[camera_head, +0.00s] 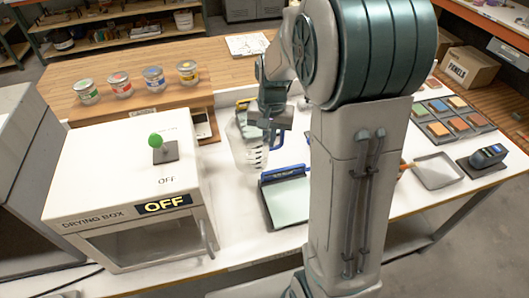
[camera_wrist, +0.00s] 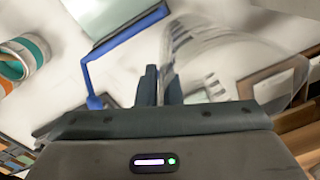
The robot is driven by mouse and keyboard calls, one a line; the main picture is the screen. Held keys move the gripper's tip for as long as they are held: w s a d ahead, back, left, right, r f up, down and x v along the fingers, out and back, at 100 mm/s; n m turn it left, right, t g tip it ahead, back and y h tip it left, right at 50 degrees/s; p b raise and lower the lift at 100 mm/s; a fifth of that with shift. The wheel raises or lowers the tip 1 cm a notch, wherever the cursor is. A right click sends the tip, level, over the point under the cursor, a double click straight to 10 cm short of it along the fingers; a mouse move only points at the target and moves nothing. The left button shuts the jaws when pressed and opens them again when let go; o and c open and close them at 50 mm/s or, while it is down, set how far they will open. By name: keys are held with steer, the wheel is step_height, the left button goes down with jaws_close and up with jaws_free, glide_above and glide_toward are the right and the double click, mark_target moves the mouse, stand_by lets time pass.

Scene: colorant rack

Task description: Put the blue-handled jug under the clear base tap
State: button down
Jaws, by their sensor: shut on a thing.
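The clear jug (camera_head: 246,154) with dark measuring marks is in the middle of the white bench in the head view, roughly upright. In the wrist view its transparent wall (camera_wrist: 215,50) is right of the fingers. In the wrist view the fingers (camera_wrist: 160,88) are close together and mostly hide the handle. I cannot tell whether the jug touches the bench. I cannot make out the clear base tap; my arm covers part of the scene.
The white drying box (camera_head: 125,180), marked OFF, stands left. Several paint tins (camera_head: 121,85) stand on the wooden surface behind. Colour swatches (camera_head: 452,117) and a grey tray (camera_head: 438,171) are right of my arm.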

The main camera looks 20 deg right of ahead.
mark_target(268, 154)
steer(key=shift+a+f+p, duration=0.1)
steer(key=shift+f+p, duration=0.4)
steer(key=shift+f, duration=2.7)
steer(key=c, duration=1.6)
jaws_free()
